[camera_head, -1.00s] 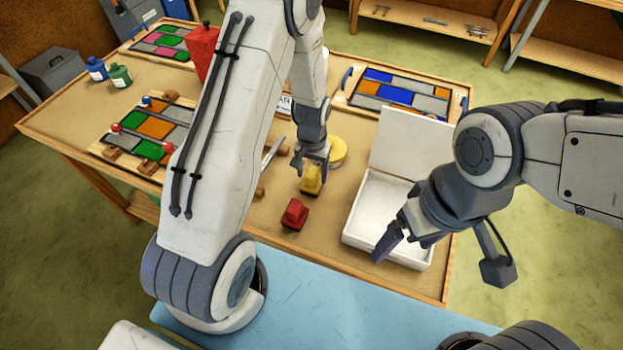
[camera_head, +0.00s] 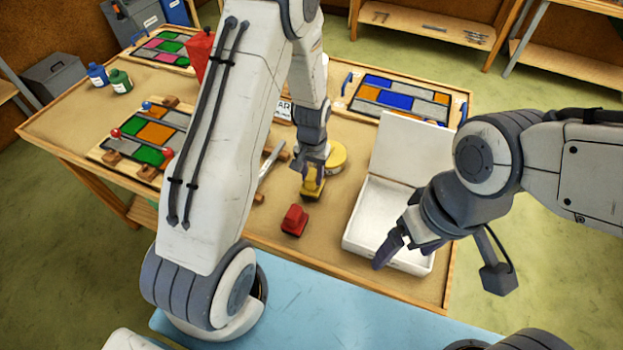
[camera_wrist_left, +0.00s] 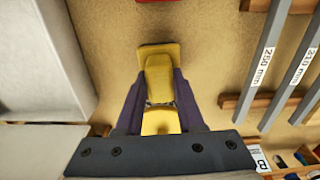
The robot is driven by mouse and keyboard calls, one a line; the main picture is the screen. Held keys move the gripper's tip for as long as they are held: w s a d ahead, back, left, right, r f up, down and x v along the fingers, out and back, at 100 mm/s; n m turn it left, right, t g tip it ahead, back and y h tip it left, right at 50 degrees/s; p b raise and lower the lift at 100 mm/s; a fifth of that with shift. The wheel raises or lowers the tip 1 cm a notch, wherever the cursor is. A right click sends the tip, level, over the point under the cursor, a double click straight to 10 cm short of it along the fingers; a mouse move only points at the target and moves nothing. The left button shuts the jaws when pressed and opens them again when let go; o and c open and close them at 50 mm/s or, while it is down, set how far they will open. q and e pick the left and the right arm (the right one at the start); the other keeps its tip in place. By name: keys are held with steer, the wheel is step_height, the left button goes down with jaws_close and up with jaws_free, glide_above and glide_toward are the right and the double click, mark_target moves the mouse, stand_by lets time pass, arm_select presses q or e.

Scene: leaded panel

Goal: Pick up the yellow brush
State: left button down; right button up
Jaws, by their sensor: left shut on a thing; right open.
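The yellow brush (camera_head: 313,188) is near the middle of the table in the head view, behind the red brush. My left gripper (camera_head: 313,172) reaches down onto it from above and is shut on its handle. In the left wrist view the yellow brush (camera_wrist_left: 159,78) sits between the two dark fingers of my left gripper (camera_wrist_left: 160,100). It looks at or very near the table top; I cannot tell if there is a gap. My right gripper (camera_head: 408,248) is open and empty above the front of the white box.
The red brush (camera_head: 294,220) stands just in front. The white box (camera_head: 362,222) with its raised lid is to the right. A round yellow thing (camera_head: 337,157) is close behind my left gripper. Labelled grey bars (camera_wrist_left: 262,65) lie on wooden supports beside it. Leaded panels lie further off.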

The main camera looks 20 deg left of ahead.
arm_select(q)
step_height(320, 180, up, 3)
steer(key=shift+w+f+b, duration=0.1)
steer(key=shift+b, duration=0.4)
steer(key=s+d+r+b, duration=0.2)
steer(key=d+r, duration=0.5)
steer(key=d, duration=0.4)
steer(key=shift+s+b, duration=0.3)
steer(key=shift+s, duration=0.6)
